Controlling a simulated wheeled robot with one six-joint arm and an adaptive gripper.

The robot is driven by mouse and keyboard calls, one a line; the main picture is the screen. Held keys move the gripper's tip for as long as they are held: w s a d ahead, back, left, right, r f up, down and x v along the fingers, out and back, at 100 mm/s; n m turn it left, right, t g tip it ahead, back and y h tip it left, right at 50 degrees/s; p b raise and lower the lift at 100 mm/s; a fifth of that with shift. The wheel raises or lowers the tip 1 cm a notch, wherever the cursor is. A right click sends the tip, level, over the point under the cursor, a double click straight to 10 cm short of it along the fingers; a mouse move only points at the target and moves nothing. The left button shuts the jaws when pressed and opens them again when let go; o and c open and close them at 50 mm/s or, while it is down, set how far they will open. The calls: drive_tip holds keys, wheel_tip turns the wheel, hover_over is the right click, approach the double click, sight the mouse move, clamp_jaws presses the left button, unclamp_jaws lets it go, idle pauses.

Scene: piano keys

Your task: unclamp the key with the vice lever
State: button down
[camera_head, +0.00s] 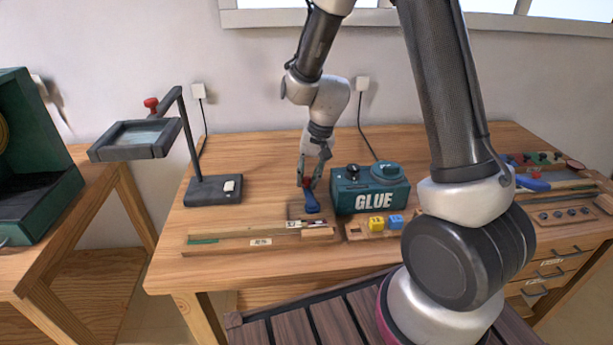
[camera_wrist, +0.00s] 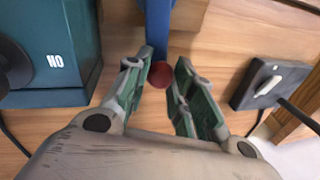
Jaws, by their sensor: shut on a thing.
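The vice lever (camera_head: 312,204) is blue with a red ball knob and stands at the back of a small wooden vice block on the bench. My gripper (camera_head: 308,180) points down over it, its fingers shut on the lever near its knob. In the wrist view the red knob (camera_wrist: 161,74) sits between the green fingertips of my gripper (camera_wrist: 160,82), and the blue lever (camera_wrist: 158,28) runs away from it. A long wooden strip, seemingly the key (camera_head: 235,235), lies along a labelled wooden base left of the vice. The clamping contact is too small to tell.
A teal glue box (camera_head: 370,190) stands close right of the lever. Yellow (camera_head: 376,223) and blue (camera_head: 396,221) cubes sit before it. A magnifier lamp base (camera_head: 213,190) stands to the left. Bare bench (camera_head: 265,205) lies between lamp and lever.

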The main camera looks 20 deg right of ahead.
drive_tip(key=c, duration=1.2)
unclamp_jaws()
drive_tip(key=shift+o, duration=0.2)
drive_tip(key=v, duration=1.2)
drive_tip(key=s+d+r+n+t, duration=0.1)
drive_tip(key=s+d+r, duration=0.2)
drive_tip(key=s, duration=0.4)
drive_tip(key=s+d+r+n+t+h, duration=0.1)
drive_tip(key=s+d+r, duration=0.3)
drive_tip(key=s, duration=0.4)
drive_tip(key=s+d+r+n+t+h, duration=0.1)
drive_tip(key=s+d+r, duration=0.3)
drive_tip(key=s, duration=0.4)
drive_tip(key=shift+d+r+n, duration=0.25)
drive_tip(key=shift+r+n, duration=0.35)
drive_tip(key=shift+r, duration=0.15)
